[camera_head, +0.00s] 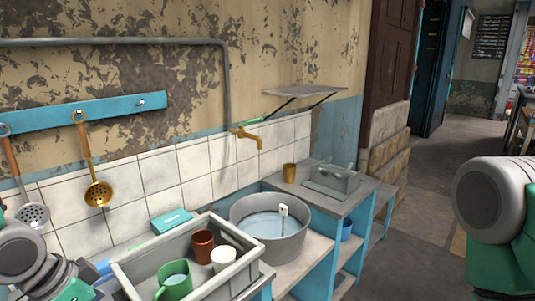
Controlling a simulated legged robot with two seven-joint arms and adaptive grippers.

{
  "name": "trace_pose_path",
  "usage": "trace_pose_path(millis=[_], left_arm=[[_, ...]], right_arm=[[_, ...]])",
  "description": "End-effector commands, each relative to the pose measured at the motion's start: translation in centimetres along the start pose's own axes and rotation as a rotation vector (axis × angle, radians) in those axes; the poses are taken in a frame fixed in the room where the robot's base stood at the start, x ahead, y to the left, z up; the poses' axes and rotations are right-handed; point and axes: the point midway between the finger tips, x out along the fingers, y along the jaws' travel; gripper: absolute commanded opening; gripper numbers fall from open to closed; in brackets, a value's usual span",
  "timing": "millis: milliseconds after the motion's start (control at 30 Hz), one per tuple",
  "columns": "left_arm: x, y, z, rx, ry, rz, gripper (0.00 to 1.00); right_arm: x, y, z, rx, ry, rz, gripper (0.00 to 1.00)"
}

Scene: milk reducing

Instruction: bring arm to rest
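Part of my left arm (22,252) shows at the lower left, beside the grey tray. Grey and green links are visible there, but I make out no fingers. Part of my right arm (490,205) shows at the right edge, a large grey joint with a green link below, over the floor and apart from the counter. Neither gripper's fingertips are in view, so whether they are open or holding something is hidden.
A grey tray (133,278) holds a green mug (175,284), a brown cup (203,247) and a white cup (223,259). Floor (420,205) at right is clear.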

Motion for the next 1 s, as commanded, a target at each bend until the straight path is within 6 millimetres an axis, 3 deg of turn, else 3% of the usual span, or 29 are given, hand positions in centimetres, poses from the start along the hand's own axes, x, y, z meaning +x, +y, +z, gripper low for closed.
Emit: trace_pose_path(millis=[267, 467, 667, 800, 900, 1000], left_arm=[[5.0, 1.6, 2.7, -0.108, -0.048, 0.019, 0.88], [9.4, 3.7, 5.9, -0.217, -0.097, 0.016, 0.88], [16.0, 6.3, 11.7, -0.368, -0.178, -0.011, 0.88], [21.0, 9.1, 17.7, -0.484, -0.252, -0.07, 0.88], [23.1, 10.7, 21.2, -0.537, -0.288, -0.116, 0.88], [24.1, 11.7, 23.4, -0.567, -0.309, -0.15, 0.88]], right_arm=[[1.5, 0.0, 0.0, -0.001, 0.002, 0.0, 0.21], [3.0, 0.0, 0.1, 0.0, 0.001, 0.0, 0.21], [5.2, -0.1, 0.2, 0.0, 0.001, 0.0, 0.21], [7.2, -0.1, 0.4, 0.0, 0.001, 0.0, 0.21], [8.2, -0.1, 0.4, 0.0, 0.001, 0.0, 0.21], [8.7, -0.1, 0.4, 0.0, 0.001, 0.0, 0.21]])
